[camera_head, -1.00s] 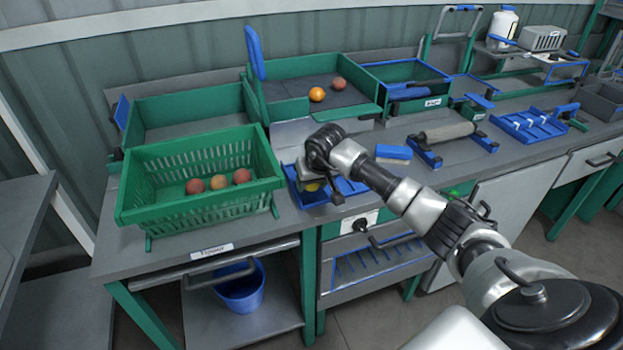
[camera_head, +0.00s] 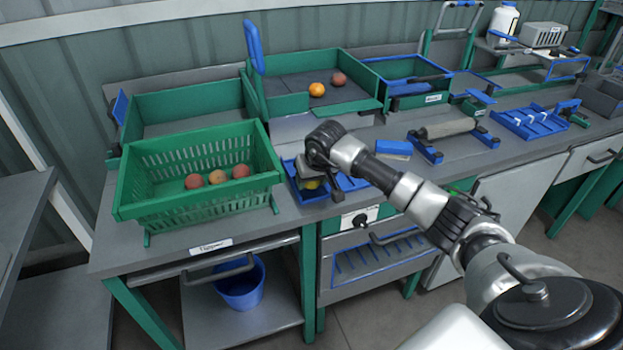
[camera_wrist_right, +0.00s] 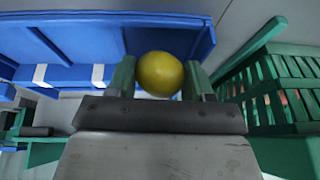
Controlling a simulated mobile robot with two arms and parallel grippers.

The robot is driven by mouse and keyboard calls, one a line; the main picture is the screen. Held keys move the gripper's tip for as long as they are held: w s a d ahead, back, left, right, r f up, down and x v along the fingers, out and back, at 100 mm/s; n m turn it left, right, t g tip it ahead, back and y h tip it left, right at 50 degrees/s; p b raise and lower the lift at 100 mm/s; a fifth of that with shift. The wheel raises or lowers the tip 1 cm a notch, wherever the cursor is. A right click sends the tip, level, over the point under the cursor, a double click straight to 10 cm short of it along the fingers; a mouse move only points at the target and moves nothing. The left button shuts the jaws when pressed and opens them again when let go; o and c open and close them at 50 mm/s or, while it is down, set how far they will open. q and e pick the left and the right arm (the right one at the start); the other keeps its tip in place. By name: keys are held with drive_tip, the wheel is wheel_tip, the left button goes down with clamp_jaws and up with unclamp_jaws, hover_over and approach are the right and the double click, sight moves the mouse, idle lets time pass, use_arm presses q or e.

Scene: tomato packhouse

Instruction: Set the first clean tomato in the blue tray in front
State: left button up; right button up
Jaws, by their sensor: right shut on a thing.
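A yellow tomato (camera_wrist_right: 160,74) is between the green fingers of my right gripper (camera_wrist_right: 160,82), which is shut on it. In the head view a little of the tomato (camera_head: 312,184) shows under my wrist, with my right gripper (camera_head: 316,184) pointing down. The blue tray (camera_head: 350,183) is at the front of the bench, just beneath and around the gripper, and partly hidden by it. A blue tray (camera_wrist_right: 115,40) fills the upper left of the wrist view. I cannot tell whether the tomato touches the tray. My left gripper is out of view.
A green slatted crate (camera_head: 160,208) with three reddish tomatoes stands left of the gripper. Behind, a green-sided tray (camera_head: 285,100) holds an orange and a red tomato. A roller on blue stands (camera_head: 425,148) and a blue divided rack (camera_head: 530,122) are to the right.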

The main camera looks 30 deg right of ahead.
drive_tip(key=o, duration=0.8)
drive_tip(key=shift+c, duration=0.2)
drive_tip(key=c, duration=0.3)
drive_tip(key=shift+r, duration=0.15)
drive_tip(key=shift+r+p, duration=1.75)
drive_tip(key=shift+r, duration=1.15)
drive_tip(key=shift+f, duration=0.15)
